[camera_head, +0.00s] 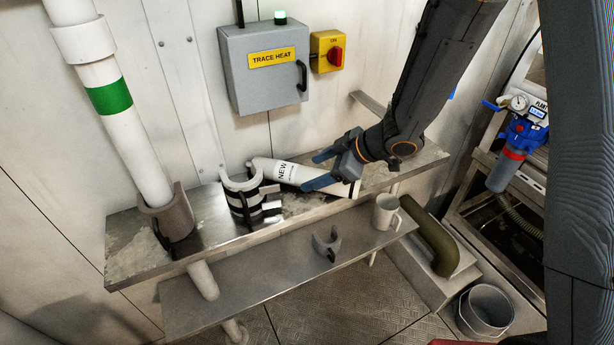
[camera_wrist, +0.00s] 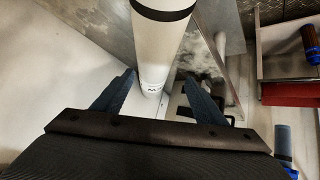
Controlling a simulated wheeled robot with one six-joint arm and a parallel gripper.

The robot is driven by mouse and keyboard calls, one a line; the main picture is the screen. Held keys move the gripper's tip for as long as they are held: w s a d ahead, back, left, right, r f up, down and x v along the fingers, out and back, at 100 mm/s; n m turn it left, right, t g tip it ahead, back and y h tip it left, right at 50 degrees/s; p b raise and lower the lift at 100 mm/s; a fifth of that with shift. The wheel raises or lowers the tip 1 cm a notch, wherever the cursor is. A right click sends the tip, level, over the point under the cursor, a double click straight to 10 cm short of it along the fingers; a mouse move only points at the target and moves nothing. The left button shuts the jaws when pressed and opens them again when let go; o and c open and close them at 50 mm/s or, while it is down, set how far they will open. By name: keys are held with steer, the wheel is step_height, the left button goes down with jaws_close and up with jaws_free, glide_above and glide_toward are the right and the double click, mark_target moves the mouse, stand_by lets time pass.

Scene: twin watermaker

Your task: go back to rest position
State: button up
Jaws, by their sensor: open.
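My gripper (camera_head: 322,172) is open above the upper shelf, at the end of my dark arm that comes down from the top right. A white cylinder marked NEW (camera_head: 300,175) lies on the shelf, and the gripper's fingers are close over its right part. In the wrist view, the white cylinder (camera_wrist: 158,45) runs down from the top between the two spread fingers of my gripper (camera_wrist: 160,95). I cannot tell whether the fingers touch it.
The steel upper shelf (camera_head: 130,258) also bears a clamp-like holder with black bands (camera_head: 243,205). A mug (camera_head: 386,212) and a grey clip (camera_head: 326,243) stand on the lower shelf (camera_head: 200,318). A trace heat box (camera_head: 262,75) is on the wall. A bucket (camera_head: 486,310) is at lower right.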

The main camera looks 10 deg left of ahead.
steer(key=v, duration=0.7)
steer(key=shift+w+d, duration=0.15)
steer(key=shift+w, duration=0.05)
steer(key=w+d+m+t+h, duration=0.1)
steer(key=d, duration=0.1)
steer(key=w+d+m+t+h+b, duration=0.1)
steer(key=d, duration=0.1)
steer(key=w+d+m+t+h, duration=0.1)
steer(key=w+d+m, duration=0.1)
steer(key=shift+d+r, duration=0.25)
steer(key=shift+d, duration=0.1)
steer(key=d+m+h+b, duration=0.1)
steer(key=d+m+h, duration=0.3)
steer(key=d, duration=0.4)
steer(key=s+d+f+m+g+b, duration=0.1)
steer(key=s+m, duration=0.3)
steer(key=s, duration=0.4)
steer(key=s+d+f+m+g+h+b, duration=0.1)
steer(key=s+d+m+g, duration=0.2)
steer(key=s, duration=0.6)
steer(key=shift+s+d+m+g+h, duration=0.3)
steer(key=shift+d+m+g, duration=0.1)
steer(key=shift+d+m, duration=0.35)
steer(key=shift+w+a+f, duration=0.1)
